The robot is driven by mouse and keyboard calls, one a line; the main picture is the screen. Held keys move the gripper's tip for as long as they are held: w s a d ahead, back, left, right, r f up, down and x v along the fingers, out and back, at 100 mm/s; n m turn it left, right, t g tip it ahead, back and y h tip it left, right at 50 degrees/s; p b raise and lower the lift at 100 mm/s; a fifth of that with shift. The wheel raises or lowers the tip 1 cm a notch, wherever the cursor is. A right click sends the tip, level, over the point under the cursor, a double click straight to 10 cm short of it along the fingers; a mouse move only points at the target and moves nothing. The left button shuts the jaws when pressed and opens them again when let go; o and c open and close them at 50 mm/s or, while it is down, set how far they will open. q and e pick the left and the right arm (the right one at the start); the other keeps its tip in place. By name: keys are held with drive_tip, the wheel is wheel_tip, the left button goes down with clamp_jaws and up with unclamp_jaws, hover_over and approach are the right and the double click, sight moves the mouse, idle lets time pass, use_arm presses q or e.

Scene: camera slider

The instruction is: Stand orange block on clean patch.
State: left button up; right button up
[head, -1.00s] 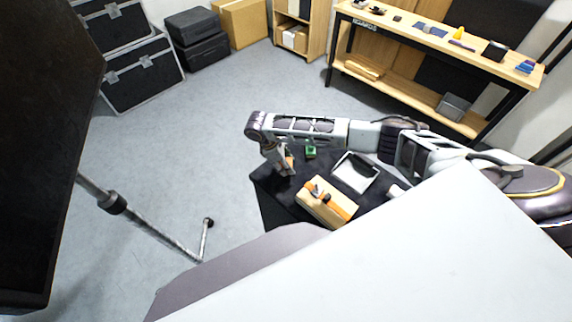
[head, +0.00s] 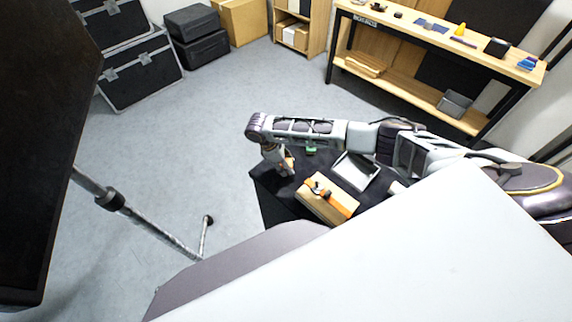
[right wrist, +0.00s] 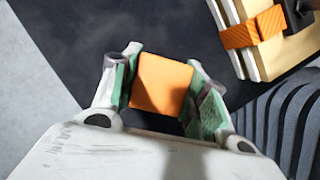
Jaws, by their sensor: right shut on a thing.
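The orange block (right wrist: 160,84) sits between the two fingers of my right gripper (right wrist: 162,95) in the right wrist view. The fingers press on its two sides. In the head view my right gripper (head: 283,170) points down over the left part of the black table (head: 283,205), and a bit of the orange block (head: 290,162) shows beside the fingers. I cannot tell whether the block touches the table. No clean patch can be made out; the surface below is plain dark. My left gripper is not in view.
A wooden block with an orange strap (head: 328,198) lies right of the gripper; it also shows in the wrist view (right wrist: 262,28). A grey tray (head: 356,174) and a small green thing (head: 311,151) are behind. A tripod leg (head: 150,228) stands on the floor at left.

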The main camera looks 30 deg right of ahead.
drive_tip(key=shift+f, duration=0.35)
idle(0.3)
drive_tip(key=o, duration=1.1)
drive_tip(key=shift+r, duration=0.1)
drive_tip(key=shift+r+p, duration=1.4)
drive_tip(key=shift+p, duration=0.55)
drive_tip(key=shift+r+p, duration=2.05)
drive_tip(key=shift+p, duration=0.35)
